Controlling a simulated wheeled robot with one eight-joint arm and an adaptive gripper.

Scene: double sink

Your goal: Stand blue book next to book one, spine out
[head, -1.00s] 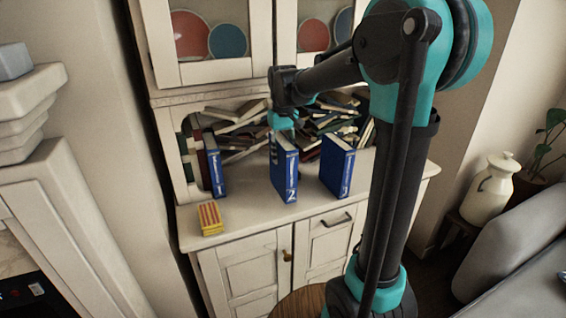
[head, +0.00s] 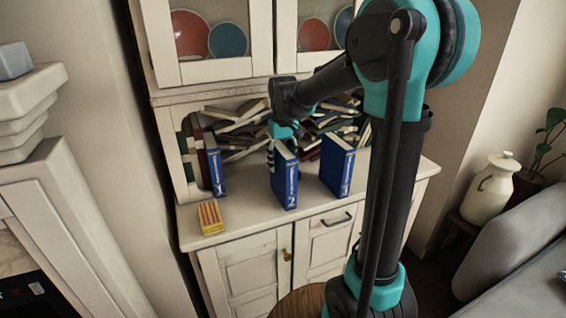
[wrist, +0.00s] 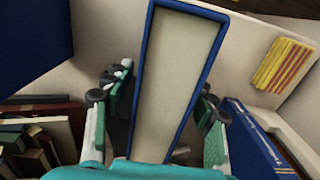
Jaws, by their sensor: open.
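Three upright blue books stand apart on the cabinet counter with their spines facing out: a left one (head: 216,172), a middle one (head: 285,180) and a right one (head: 337,165). My gripper (head: 272,153) is at the rear of the middle book. In the wrist view my gripper (wrist: 158,115) is open, with one finger on each side of the middle book (wrist: 176,60) and its cream page edge between them. The left book (wrist: 262,145) and the right book (wrist: 35,45) flank it there. The middle book's lower rear is hidden.
A yellow and red striped box (head: 210,217) lies at the counter's front left. Several loose books (head: 235,122) are piled at the back of the niche. The counter (head: 245,215) is clear between the left and middle books. Glass-fronted cupboard doors (head: 220,65) hang above.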

